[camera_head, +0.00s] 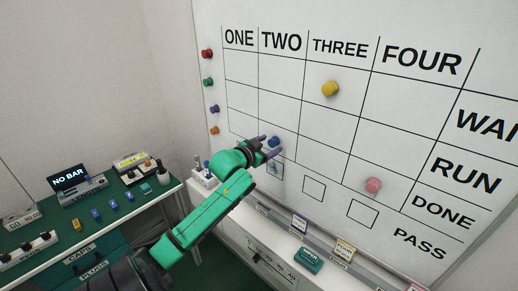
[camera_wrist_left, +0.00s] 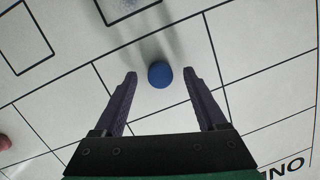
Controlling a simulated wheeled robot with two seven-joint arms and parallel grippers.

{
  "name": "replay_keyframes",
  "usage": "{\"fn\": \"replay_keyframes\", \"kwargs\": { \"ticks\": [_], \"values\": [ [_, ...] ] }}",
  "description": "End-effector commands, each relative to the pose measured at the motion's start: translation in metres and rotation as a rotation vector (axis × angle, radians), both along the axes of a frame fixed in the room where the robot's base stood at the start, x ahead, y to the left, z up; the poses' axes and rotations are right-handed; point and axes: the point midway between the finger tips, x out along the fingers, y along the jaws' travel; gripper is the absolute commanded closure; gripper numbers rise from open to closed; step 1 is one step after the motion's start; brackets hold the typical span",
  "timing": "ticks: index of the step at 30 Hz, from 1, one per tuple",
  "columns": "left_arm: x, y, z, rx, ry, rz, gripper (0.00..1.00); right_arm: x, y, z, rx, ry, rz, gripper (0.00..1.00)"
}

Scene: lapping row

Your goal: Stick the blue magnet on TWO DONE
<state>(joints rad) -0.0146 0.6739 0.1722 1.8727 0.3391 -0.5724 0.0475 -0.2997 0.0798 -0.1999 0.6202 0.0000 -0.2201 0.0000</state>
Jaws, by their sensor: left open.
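The blue magnet (camera_head: 275,142) is against the white board in the TWO column, in the DONE row. In the left wrist view the blue magnet (camera_wrist_left: 161,74) lies in a cell between black grid lines, with a square outline above it. My left gripper (camera_head: 270,147) is at the board with its purple fingers spread on both sides of the magnet. In the left wrist view the open fingertips (camera_wrist_left: 160,73) stand apart from the magnet, with gaps on both sides. My right gripper is not in view.
A yellow magnet (camera_head: 330,88) is under THREE and a pink magnet (camera_head: 373,185) sits lower right. Red, green, purple and orange (camera_head: 214,130) magnets line the board's left edge. A ledge with cards and a teal box (camera_head: 307,260) runs below. A green-topped bench (camera_head: 100,225) stands left.

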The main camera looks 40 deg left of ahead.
Motion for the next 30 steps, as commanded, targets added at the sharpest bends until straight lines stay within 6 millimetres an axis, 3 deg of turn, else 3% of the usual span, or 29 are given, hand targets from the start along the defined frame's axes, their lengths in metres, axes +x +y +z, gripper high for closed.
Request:
{"fn": "replay_keyframes", "kwargs": {
  "ticks": [5, 12, 16, 20, 27, 30],
  "values": [
    [-0.032, -0.005, 0.002, 0.002, 0.002, -0.002, 0.26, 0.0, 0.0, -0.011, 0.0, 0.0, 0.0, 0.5],
    [-0.098, -0.014, 0.017, 0.0, 0.002, 0.0, 0.26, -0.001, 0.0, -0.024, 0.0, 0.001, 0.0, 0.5],
    [-0.123, -0.018, 0.024, 0.0, 0.0, 0.0, 0.26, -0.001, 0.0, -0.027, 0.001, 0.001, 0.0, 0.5],
    [-0.134, -0.02, 0.029, 0.001, -0.001, -0.001, 0.26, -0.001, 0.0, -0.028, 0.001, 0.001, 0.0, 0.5],
    [-0.134, -0.019, 0.03, 0.002, -0.001, -0.001, 0.26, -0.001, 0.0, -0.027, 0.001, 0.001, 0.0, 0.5],
    [-0.133, -0.014, 0.021, -0.009, 0.01, 0.012, 0.26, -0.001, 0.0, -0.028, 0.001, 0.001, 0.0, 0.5]
  ]
}}
